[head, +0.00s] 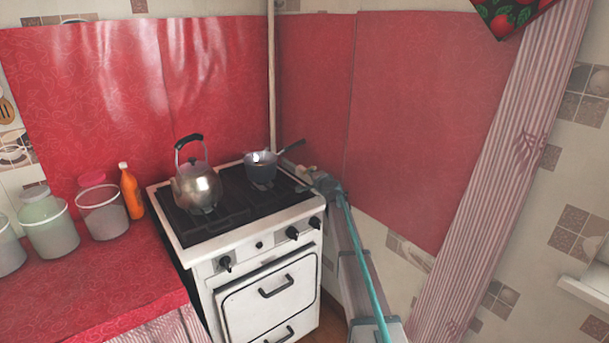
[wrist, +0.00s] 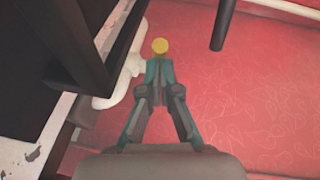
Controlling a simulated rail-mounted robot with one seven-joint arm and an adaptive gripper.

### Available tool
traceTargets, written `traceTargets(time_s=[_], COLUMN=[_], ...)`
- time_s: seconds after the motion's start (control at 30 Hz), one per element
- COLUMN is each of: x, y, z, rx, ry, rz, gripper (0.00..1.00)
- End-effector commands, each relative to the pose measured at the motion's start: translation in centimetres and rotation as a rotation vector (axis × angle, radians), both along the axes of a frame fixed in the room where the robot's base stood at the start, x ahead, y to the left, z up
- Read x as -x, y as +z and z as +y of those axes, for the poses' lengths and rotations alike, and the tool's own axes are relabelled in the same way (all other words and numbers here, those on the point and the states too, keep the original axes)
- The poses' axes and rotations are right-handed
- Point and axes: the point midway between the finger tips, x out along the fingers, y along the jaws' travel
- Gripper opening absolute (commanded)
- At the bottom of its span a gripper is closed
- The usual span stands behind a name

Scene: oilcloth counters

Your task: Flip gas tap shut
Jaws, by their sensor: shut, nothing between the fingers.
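In the wrist view a yellow round piece (wrist: 160,46), seemingly the end of the gas tap, shows just beyond my fingertips. A cream-white pipe or fitting (wrist: 125,82) lies left of the fingers, beside the dark stove grate. My gripper (wrist: 159,72) is shut and empty, its tips very close to the yellow piece; I cannot tell whether they touch. In the head view my gripper (head: 313,174) is at the stove's right rear edge, near the wall. The tap's lever and its angle are mostly hidden there by my gripper and arm.
A pale vertical pipe (head: 271,80) runs down the corner. Red oilcloth (head: 430,110) covers the wall close on the right. Jars stand left.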

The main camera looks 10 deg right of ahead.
Motion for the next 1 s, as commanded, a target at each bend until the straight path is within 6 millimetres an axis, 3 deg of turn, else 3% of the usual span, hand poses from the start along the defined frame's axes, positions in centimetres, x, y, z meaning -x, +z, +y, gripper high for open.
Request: traceTargets(time_s=[0.5,1.0], x=[-1.0,-1.1], y=[-0.1,0.0], z=[1.7,1.9], rx=[0.001,0.000], ry=[-0.003,-0.003], rz=[0.001,0.001], gripper=[0.00,0.00])
